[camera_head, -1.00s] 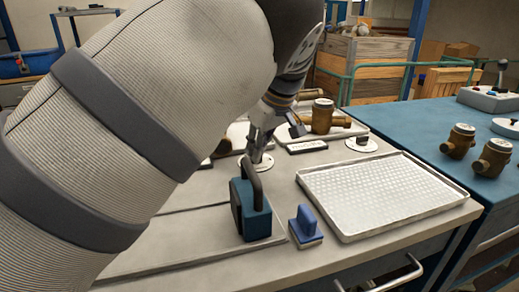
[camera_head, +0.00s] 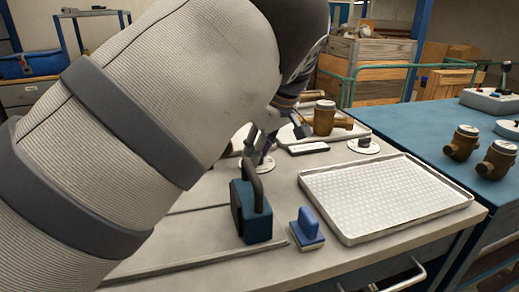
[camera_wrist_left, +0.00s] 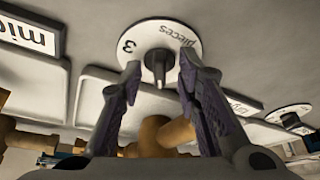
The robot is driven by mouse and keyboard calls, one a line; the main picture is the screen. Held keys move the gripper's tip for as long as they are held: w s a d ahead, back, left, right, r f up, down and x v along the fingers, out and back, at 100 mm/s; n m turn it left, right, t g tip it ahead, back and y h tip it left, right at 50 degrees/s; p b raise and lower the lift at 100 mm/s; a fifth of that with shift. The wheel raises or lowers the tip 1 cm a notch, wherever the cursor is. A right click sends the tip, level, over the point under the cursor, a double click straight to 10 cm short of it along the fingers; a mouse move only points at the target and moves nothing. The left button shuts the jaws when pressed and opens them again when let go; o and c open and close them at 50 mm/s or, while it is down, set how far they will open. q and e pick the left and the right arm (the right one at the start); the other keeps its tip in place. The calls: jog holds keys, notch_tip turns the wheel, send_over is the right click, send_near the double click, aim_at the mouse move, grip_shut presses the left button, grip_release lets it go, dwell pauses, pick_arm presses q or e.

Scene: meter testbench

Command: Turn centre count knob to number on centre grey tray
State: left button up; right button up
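A white round dial (camera_wrist_left: 150,38) with a dark knob (camera_wrist_left: 158,66) is at the top of the left wrist view; "3" and "pieces" read on it. My left gripper (camera_wrist_left: 160,70) is open, its two purple-padded fingers on either side of the knob. Contact with the knob cannot be told. In the camera_head view the left gripper (camera_head: 259,148) is over this dial (camera_head: 261,165) and hides its knob. Pale trays with brass meters show behind; the brass meter (camera_head: 324,118) stands on one tray (camera_head: 350,130). The number on the centre tray is not readable. My right gripper is not in view.
A second dial (camera_head: 364,146) and a label plate (camera_head: 308,148) stand to the right. A teal block with a dark handle (camera_head: 256,225), a blue stamp-like piece (camera_head: 306,232) and a white perforated tray (camera_head: 385,195) are at the front. My left arm covers the left side.

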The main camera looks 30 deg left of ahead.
pick_arm(q)
jog(key=shift+r, duration=0.2)
jog(key=v, duration=1.1)
jog(key=shift+d+r, duration=0.2)
jog(key=shift+r, duration=0.15)
jog(key=shift+f, duration=0.1)
